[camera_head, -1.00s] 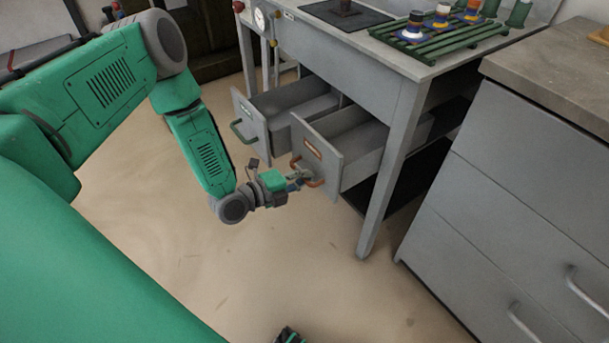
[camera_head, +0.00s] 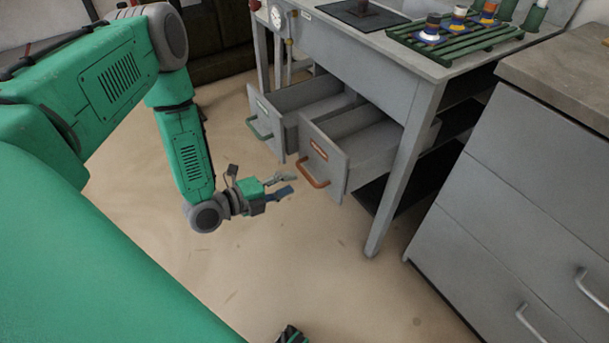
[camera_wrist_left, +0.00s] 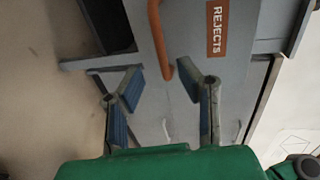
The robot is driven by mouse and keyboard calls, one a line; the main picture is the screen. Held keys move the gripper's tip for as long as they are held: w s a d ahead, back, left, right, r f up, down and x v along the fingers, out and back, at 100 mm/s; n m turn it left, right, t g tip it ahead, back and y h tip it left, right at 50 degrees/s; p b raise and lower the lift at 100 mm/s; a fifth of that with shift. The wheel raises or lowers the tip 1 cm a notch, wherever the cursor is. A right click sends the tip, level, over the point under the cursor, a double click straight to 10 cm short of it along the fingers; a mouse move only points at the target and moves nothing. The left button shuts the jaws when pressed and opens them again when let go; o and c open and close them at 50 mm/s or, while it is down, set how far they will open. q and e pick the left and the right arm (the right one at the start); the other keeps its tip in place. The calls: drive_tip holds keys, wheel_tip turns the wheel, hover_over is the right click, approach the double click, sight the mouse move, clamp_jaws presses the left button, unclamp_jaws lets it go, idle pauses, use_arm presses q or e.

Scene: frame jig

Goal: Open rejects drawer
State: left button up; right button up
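The rejects drawer (camera_head: 336,172) stands pulled out from the grey bench, its inside showing. Its front has an orange handle (camera_head: 314,175) and, in the wrist view, an orange REJECTS label (camera_wrist_left: 217,30). The handle also shows in the wrist view (camera_wrist_left: 157,40), ahead of my fingers. My left gripper (camera_head: 287,184) is open and empty, just left of the handle and apart from it. Its two spread fingers show in the wrist view (camera_wrist_left: 162,88). A small dark and green part at the bottom edge of the head view may be my right gripper (camera_head: 291,335); its fingers cannot be made out.
A second drawer with a green handle (camera_head: 260,128) stands open to the left. A bench leg (camera_head: 398,185) is right of the rejects drawer. A grey cabinet (camera_head: 500,190) stands at the right. A green rack (camera_head: 460,42) holds parts on the bench. The floor in front is clear.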

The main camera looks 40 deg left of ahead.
sight(307, 174)
use_arm(q)
drive_tip(key=v, duration=0.4)
drive_tip(key=shift+s+d+r, duration=0.1)
drive_tip(key=shift+s+r, duration=0.1)
drive_tip(key=shift+s, duration=0.15)
drive_tip(key=x, duration=0.3)
drive_tip(key=b+x, duration=0.1)
drive_tip(key=x, duration=0.3)
drive_tip(key=a+b+x, duration=0.1)
drive_tip(key=x, duration=0.3)
drive_tip(key=shift+w+f, duration=0.1)
drive_tip(key=shift+w, duration=0.2)
drive_tip(key=shift+s, duration=0.1)
clamp_jaws()
